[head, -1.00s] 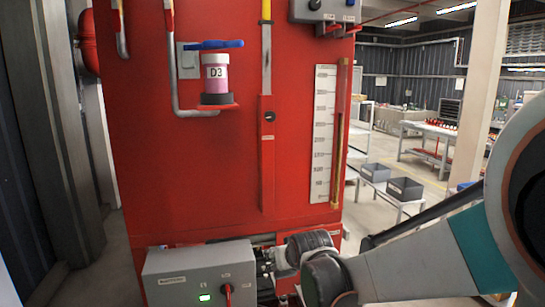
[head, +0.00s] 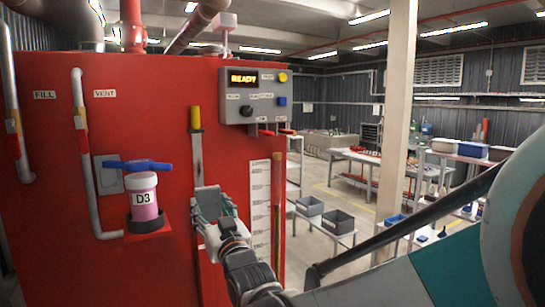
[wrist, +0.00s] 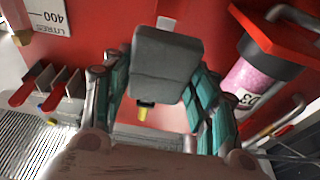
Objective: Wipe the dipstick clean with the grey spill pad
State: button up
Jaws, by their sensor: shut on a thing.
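The dipstick (head: 196,147) stands upright on the red tank front in the head view, with a yellow handle at its top. My gripper (head: 212,201) is in front of its lower part, below the handle. In the wrist view my gripper (wrist: 160,78) is shut on a grey block-like pad (wrist: 166,60), which looks like the grey spill pad. The dipstick's yellow handle (wrist: 146,110) shows just past the pad's edge there. The pad and gripper hide the dipstick's lower part. I cannot tell whether the pad touches it.
A pink D3 jar (head: 143,199) with a blue bar above it sits on a red bracket left of my gripper. The litre scale (head: 260,210) is just right. A grey READY panel (head: 254,94) is above right. Pipes run down the left side.

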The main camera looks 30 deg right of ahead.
aim_at(209, 192)
notch_tip(209, 192, up, 3)
jog(key=shift+s+r+t+p, duration=0.1)
jog(key=shift+r+t+p, duration=0.1)
jog(key=shift+t+p, duration=0.15)
jog(key=shift+w+b, duration=0.35)
jog(key=shift+w, duration=2.65)
jog(key=shift+w+b, duration=0.4)
jog(key=shift+w, duration=0.6)
jog(key=shift+r+p, duration=1.15)
jog(key=shift+r, duration=0.85)
jog(key=shift+s+r+p, duration=0.2)
jog(key=shift+r+p, duration=0.3)
jog(key=shift+r, duration=0.3)
jog(key=shift+r+p, duration=0.5)
jog(key=shift+r, duration=0.45)
jog(key=shift+s, duration=0.1)
